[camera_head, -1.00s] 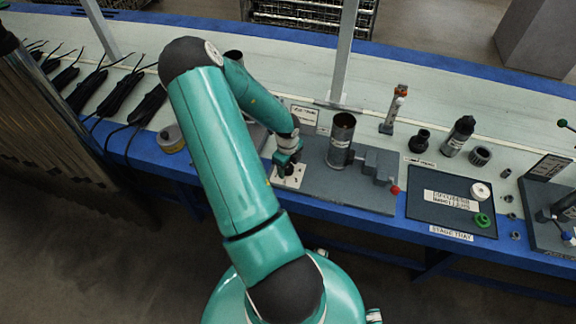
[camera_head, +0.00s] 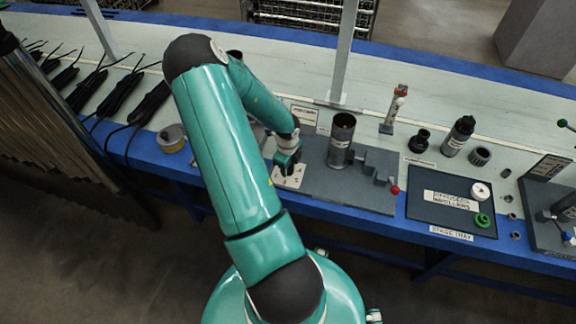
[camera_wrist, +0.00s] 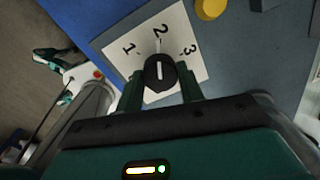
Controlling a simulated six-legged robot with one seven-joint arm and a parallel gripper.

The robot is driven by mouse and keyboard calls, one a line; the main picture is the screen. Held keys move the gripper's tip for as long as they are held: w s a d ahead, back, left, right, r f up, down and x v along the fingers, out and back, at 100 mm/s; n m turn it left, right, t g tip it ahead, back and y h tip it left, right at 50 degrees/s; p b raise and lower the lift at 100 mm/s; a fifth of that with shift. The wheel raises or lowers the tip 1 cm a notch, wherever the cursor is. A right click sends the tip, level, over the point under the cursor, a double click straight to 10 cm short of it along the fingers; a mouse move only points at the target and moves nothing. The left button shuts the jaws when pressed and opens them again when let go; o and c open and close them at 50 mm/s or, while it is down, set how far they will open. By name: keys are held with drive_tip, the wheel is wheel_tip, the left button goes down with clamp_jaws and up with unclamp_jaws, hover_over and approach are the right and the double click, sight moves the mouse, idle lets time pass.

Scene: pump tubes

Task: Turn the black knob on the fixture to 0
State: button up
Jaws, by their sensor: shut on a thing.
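The black knob (camera_wrist: 160,72) sits on a white dial plate (camera_wrist: 182,28) with 1, 2 and 3 printed around it. The white line on the knob points up the wrist view, roughly towards the 2. No 0 shows; the lower part of the plate is hidden behind my gripper. My gripper (camera_wrist: 160,80) is shut on the knob, one green finger on each side. In the head view my gripper (camera_head: 287,160) is down at the white plate (camera_head: 290,177), at the left end of the grey fixture (camera_head: 355,193); the knob is mostly hidden there.
A dark upright cylinder (camera_head: 341,140) and grey stepped blocks (camera_head: 370,164) stand on the fixture right of my gripper. A red ball (camera_head: 395,190) is at its right end. A dark stage tray (camera_head: 425,208) lies further right. A yellow round piece (camera_wrist: 210,8) is near the plate.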

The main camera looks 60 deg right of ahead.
drive_tip(key=n, duration=1.6)
drive_tip(key=shift+n, duration=0.4)
drive_tip(key=n, duration=0.6)
drive_tip(key=o, duration=1)
drive_tip(key=shift+d+r, duration=0.1)
wheel_tip(320, 180, up, 14)
drive_tip(key=shift+s+f, duration=0.15)
drive_tip(key=shift+f, duration=0.05)
